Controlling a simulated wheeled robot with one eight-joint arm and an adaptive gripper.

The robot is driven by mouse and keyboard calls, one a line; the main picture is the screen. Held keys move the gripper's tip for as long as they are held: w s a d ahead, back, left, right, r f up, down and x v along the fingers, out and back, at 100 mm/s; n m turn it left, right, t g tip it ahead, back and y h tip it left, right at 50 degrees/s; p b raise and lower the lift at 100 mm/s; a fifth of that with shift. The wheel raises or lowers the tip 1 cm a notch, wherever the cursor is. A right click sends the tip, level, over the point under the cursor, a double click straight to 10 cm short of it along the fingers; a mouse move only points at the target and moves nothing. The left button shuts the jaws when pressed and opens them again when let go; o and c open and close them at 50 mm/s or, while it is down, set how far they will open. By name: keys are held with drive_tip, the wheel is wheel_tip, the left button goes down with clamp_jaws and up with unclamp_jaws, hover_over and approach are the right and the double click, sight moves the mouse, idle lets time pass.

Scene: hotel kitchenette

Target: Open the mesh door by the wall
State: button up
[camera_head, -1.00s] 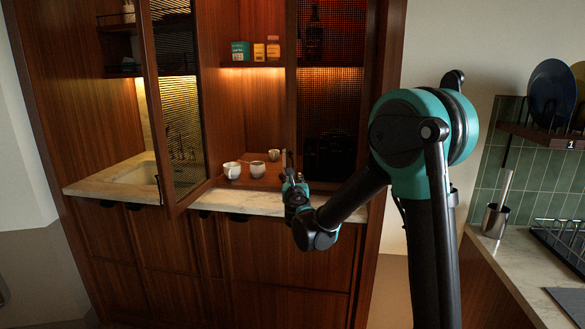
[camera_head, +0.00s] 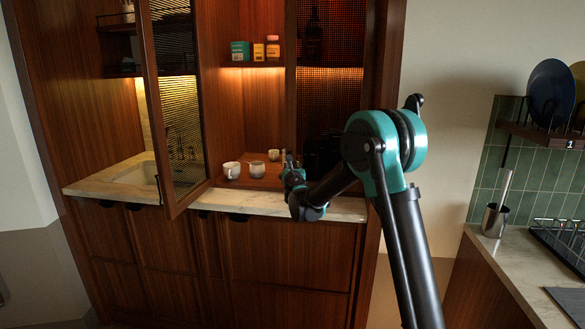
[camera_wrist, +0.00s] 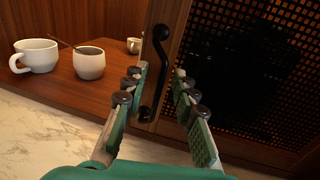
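The mesh door by the wall (camera_head: 330,85) is at the right of the wooden cabinet and looks shut. In the wrist view, the mesh door (camera_wrist: 255,75) fills the right side, and its black curved handle (camera_wrist: 160,62) stands upright along the door's left edge. My gripper (camera_wrist: 160,72) is open, with one green finger on each side of the handle in the picture. I cannot tell whether a finger touches it. In the head view, my gripper (camera_head: 289,160) is small and dark in front of the door's lower left edge, and the handle is hard to make out.
Another mesh door (camera_head: 178,110) stands swung open at the left. A white mug (camera_wrist: 36,55) and a cup with a spoon (camera_wrist: 89,62) stand on the wooden shelf near my gripper. The marble ledge (camera_wrist: 40,130) lies below. A counter (camera_head: 505,260) is at the right.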

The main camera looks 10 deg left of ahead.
drive_tip(key=shift+c, duration=0.4)
clamp_jaws()
drive_tip(key=shift+s, duration=0.15)
